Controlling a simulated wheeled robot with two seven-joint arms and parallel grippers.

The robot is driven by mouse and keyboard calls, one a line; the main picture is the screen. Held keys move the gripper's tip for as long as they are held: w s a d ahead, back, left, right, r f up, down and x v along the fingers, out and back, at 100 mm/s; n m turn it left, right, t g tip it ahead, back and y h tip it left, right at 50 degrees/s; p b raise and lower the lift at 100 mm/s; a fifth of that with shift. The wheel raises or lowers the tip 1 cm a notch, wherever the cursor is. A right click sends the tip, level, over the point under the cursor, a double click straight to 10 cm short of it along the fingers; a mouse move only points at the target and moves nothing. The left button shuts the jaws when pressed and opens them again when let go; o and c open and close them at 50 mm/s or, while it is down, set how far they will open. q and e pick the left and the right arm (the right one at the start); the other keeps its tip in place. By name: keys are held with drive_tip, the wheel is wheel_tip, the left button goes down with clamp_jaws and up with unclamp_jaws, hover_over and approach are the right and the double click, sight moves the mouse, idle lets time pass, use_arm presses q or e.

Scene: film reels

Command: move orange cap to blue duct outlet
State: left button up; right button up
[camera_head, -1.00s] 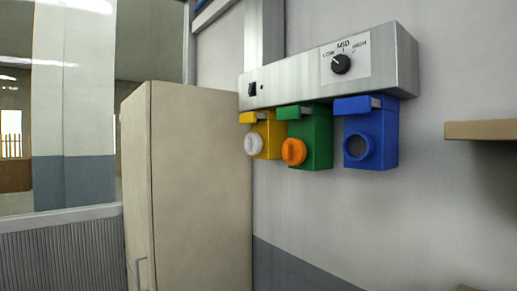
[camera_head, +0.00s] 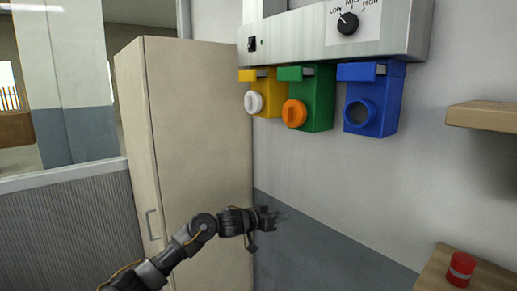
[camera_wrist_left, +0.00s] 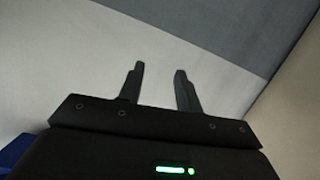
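The orange cap (camera_head: 294,113) sits on the front of the green duct outlet (camera_head: 319,100), in the middle of the row. The blue duct outlet (camera_head: 386,112) is to its right, and its round opening (camera_head: 359,114) is uncovered. My left gripper (camera_head: 274,217) is below the outlets in the head view, apart from all of them. In the left wrist view its two fingers (camera_wrist_left: 158,72) are spread with nothing between them. A blue edge (camera_wrist_left: 14,152) shows at that view's lower left. My right gripper is not in view.
A white cap (camera_head: 253,102) sits on the yellow outlet (camera_head: 270,95). A metal box with a dial (camera_head: 347,23) is above the outlets. A tall beige cabinet (camera_head: 205,130) stands at left. A wooden shelf (camera_head: 484,116) and a ledge with a red can (camera_head: 461,268) are at right.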

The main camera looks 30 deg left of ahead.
use_arm(q)
drive_tip(key=s+r+m+t+p, duration=0.1)
drive_tip(key=s+r, duration=0.1)
drive_tip(key=r, duration=0.8)
drive_tip(key=s+r+t+p, duration=0.1)
drive_tip(key=s+r, duration=0.1)
drive_tip(key=r, duration=0.9)
drive_tip(key=t+p, duration=0.1)
drive_tip(key=p, duration=0.1)
approach(286, 114)
drive_tip(key=shift+m+h, duration=0.3)
drive_tip(key=shift+m, duration=0.1)
drive_tip(key=x, duration=0.9)
drive_tip(key=shift+w+a+f, duration=0.15)
drive_tip(key=shift+c, duration=0.3)
drive_tip(key=c, duration=0.6)
